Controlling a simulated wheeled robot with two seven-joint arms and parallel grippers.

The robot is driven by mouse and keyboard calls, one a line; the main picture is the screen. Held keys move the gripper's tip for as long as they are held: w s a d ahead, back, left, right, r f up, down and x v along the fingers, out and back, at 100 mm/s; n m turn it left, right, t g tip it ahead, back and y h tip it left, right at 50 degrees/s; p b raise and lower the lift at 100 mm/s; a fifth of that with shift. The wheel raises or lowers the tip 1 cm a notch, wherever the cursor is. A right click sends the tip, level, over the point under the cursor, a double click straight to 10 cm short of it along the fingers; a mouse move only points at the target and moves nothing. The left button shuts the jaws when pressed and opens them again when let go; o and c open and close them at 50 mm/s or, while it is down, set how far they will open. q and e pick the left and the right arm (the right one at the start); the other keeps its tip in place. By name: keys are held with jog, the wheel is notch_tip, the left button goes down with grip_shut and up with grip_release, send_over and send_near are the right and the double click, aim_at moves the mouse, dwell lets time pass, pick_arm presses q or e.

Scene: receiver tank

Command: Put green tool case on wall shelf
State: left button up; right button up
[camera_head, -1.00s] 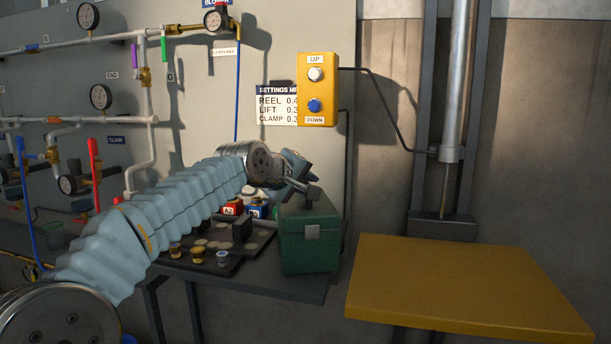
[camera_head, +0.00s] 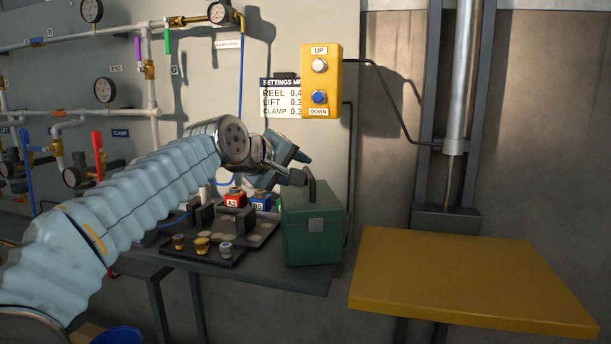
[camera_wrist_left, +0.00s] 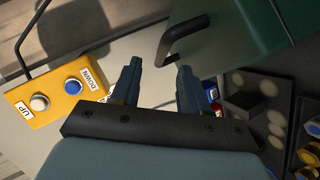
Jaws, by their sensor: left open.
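The green tool case (camera_head: 314,236) stands upright on the dark bench (camera_head: 285,278), its dark handle (camera_head: 311,187) raised on top. My left gripper (camera_head: 302,167) is open and empty, just left of and above the handle in the head view. In the left wrist view its two fingers (camera_wrist_left: 158,72) are apart with nothing between them. The case (camera_wrist_left: 235,35) and its handle (camera_wrist_left: 185,40) show there beyond the fingers, upper right. I cannot pick out a separate wall shelf. My right gripper is not in view.
A yellow platform (camera_head: 470,285) lies right of the case, below a vertical cylinder. A yellow UP/DOWN button box (camera_head: 321,80) hangs above the case. Pipes and gauges line the wall.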

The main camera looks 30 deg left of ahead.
pick_arm(q)
jog(key=v, duration=0.5)
jog(key=shift+s+r, duration=0.1)
jog(key=shift+s, duration=0.15)
